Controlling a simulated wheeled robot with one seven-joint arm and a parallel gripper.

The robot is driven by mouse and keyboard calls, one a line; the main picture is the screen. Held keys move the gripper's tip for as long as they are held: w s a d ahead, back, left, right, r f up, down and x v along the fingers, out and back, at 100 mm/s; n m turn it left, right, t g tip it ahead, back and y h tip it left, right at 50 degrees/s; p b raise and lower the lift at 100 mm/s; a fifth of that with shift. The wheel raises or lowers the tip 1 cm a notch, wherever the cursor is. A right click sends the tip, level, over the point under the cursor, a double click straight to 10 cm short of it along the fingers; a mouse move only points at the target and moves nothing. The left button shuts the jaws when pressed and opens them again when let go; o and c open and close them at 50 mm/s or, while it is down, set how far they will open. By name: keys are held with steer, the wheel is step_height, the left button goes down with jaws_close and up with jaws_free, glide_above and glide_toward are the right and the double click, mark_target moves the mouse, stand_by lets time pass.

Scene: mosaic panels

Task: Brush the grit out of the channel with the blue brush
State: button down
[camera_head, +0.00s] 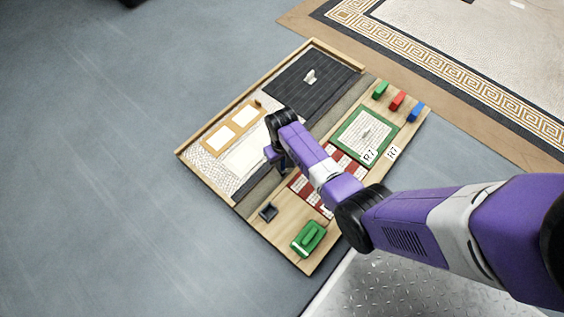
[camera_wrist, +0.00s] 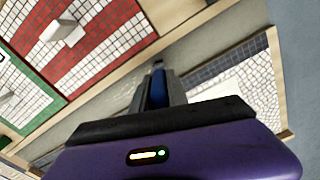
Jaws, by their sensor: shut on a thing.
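The channel (camera_head: 262,193) is a grey strip running diagonally across the board between the tiled panels. It also shows in the wrist view (camera_wrist: 105,98) as a grey band beside a wooden strip. My gripper (camera_head: 283,165) is over the middle of the channel. In the wrist view its fingers (camera_wrist: 158,82) are shut on a narrow blue thing, which I take to be the blue brush (camera_wrist: 157,90). The brush's lower end is mostly hidden by the fingers. I cannot tell whether it touches the channel. No grit can be made out at this size.
A green block-like tool (camera_head: 309,238) and a small dark tray (camera_head: 268,211) are at the near end. Green (camera_head: 380,90), red (camera_head: 397,100) and blue (camera_head: 416,112) blocks stand at the right. A light piece (camera_head: 310,76) lies on the dark panel (camera_head: 300,95). A green-framed panel (camera_head: 345,127) is beside the channel.

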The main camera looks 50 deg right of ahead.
steer(key=shift+f, duration=0.55)
stand_by(1.4)
steer(key=shift+d, duration=0.15)
steer(key=shift+d+r, duration=0.15)
steer(key=shift+d, duration=1.65)
steer(key=shift+d, duration=0.15)
steer(key=shift+d+b, duration=0.7)
steer(key=shift+d, duration=1)
steer(key=shift+d+b, duration=1)
steer(key=shift+d, duration=3.95)
step_height(320, 180, up, 5)
steer(key=p, duration=0.5)
